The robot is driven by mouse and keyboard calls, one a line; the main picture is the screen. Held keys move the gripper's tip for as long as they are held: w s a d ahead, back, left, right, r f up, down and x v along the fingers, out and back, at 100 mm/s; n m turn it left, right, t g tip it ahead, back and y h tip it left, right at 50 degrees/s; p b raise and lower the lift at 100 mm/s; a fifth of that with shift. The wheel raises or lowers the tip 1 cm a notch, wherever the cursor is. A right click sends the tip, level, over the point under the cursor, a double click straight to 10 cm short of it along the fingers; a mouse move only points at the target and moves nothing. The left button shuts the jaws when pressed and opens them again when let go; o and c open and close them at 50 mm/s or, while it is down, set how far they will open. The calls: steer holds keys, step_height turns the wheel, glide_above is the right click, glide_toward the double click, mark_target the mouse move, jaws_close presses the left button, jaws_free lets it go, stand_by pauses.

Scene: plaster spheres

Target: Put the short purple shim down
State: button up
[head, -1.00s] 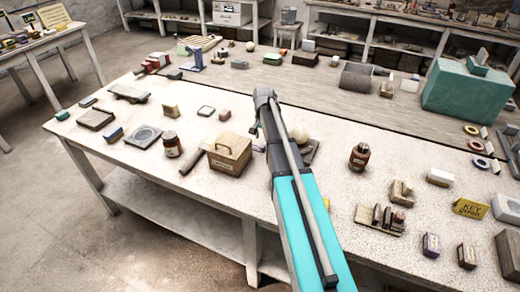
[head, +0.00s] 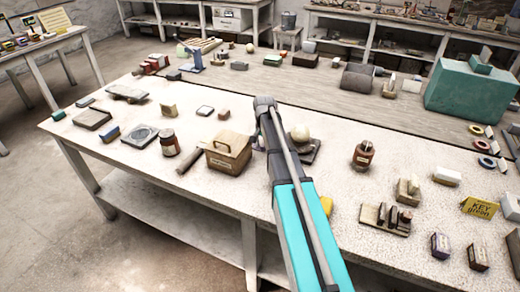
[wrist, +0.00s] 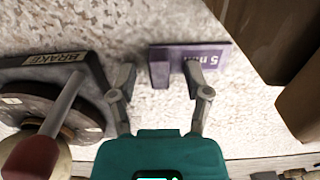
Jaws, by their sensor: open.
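The short purple shim (wrist: 213,54) shows in the wrist view as a flat purple plate marked "5 mm" with an upright block at its left end. It appears to lie flat on the speckled white bench top (wrist: 150,30). My gripper (wrist: 160,74) is open, one finger on each side of the upright block, with gaps visible beside it. The right finger overlaps part of the plate.
In the wrist view a dark "BRAKE" base (wrist: 50,62) with a wheel and red-tipped lever stands close on the left. A brown wooden box (wrist: 260,30) is close on the right; a wooden box (head: 228,153) also shows in the head view. A brown bottle (head: 364,154) stands farther right.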

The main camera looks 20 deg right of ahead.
stand_by(0.4)
jaws_close()
steer(key=shift+r, duration=0.25)
step_height(320, 180, up, 10)
steer(key=p, duration=1)
steer(key=shift+f, duration=0.25)
stand_by(0.6)
